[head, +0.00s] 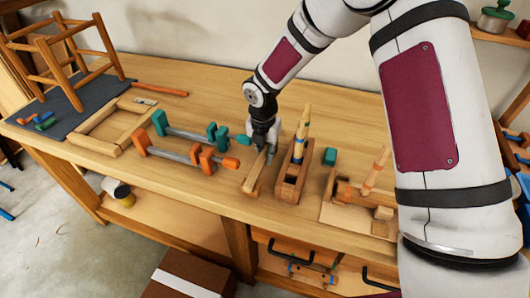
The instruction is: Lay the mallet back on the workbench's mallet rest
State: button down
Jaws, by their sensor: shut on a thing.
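My gripper (266,148) is at the middle of the workbench (215,195), pointing down, with its fingers shut at the far end of a pale wooden piece. I take this piece to be the mallet (253,176). It runs from the fingers toward the bench's front edge, low over the top. I cannot tell whether it touches the bench. Its head and handle are hard to tell apart, and the fingers hide part of it. I cannot clearly pick out the mallet rest.
A wooden box (290,183) with upright handles stands close right of my gripper. Orange-and-green clamps (183,135) lie to the left. A stool (60,50) stands on a dark mat at far left.

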jog(key=shift+f, duration=0.2)
jog(key=c, duration=1.4)
grip_release()
jog(key=r, duration=0.8)
jog(key=s+r, duration=0.1)
jog(key=r, duration=0.3)
jog(key=shift+a, duration=0.25)
jog(key=shift+s, duration=0.1)
